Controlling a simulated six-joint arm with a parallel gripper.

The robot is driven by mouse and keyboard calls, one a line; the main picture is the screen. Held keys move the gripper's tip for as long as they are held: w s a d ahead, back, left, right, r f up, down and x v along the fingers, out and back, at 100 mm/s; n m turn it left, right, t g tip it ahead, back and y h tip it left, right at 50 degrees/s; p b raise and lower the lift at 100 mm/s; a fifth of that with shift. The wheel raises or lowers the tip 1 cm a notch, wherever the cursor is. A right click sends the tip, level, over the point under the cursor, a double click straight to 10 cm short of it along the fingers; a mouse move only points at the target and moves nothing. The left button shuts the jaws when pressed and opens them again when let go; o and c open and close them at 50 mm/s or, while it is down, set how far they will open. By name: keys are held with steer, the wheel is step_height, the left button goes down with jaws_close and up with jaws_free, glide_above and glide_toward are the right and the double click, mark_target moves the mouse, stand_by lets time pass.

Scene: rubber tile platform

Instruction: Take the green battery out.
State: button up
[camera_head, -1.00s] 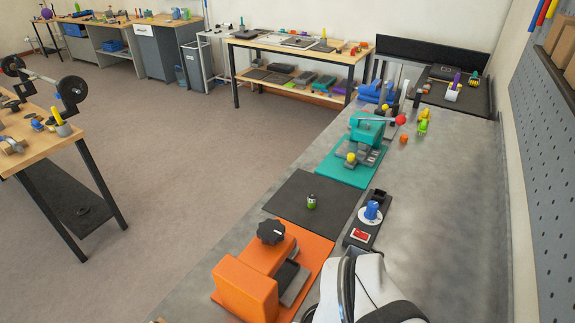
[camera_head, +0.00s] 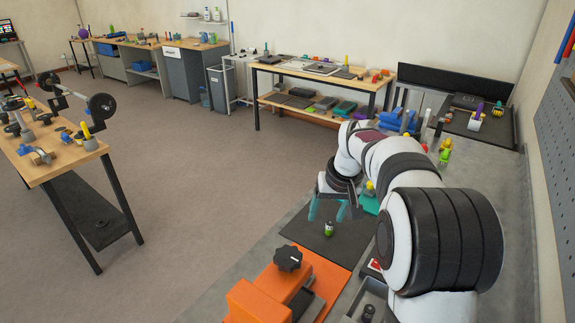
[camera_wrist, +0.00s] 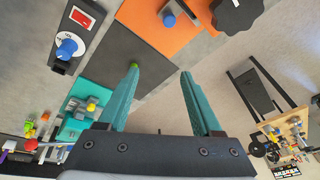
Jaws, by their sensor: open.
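The green battery (camera_head: 328,229) stands upright on the dark square mat (camera_head: 308,234), outside any holder. It is a small cylinder with a dark upper part. In the wrist view, its green shape (camera_wrist: 134,66) shows just past the tip of the left finger, partly covered by it. My gripper (camera_head: 329,212) is open and empty, with its two teal fingers spread wide. In the head view they appear above and behind the battery. In the wrist view the gap between the fingertips (camera_wrist: 160,73) lies to the right of the battery. I see no contact.
An orange fixture with a black knob (camera_head: 288,258) stands just in front of the mat. A dark panel with a blue knob (camera_wrist: 68,48) lies beside the mat. A teal device (camera_wrist: 76,119) is beyond it. The mat around the battery is clear.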

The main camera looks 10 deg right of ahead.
steer(key=n+t, duration=0.1)
steer(key=n, duration=0.1)
glide_toward(330, 223)
steer(key=shift+h, duration=0.4)
steer(key=x, duration=1)
steer(key=shift+a+f, duration=0.2)
steer(key=shift+a, duration=0.1)
steer(key=shift+c, duration=0.4)
jaws_close()
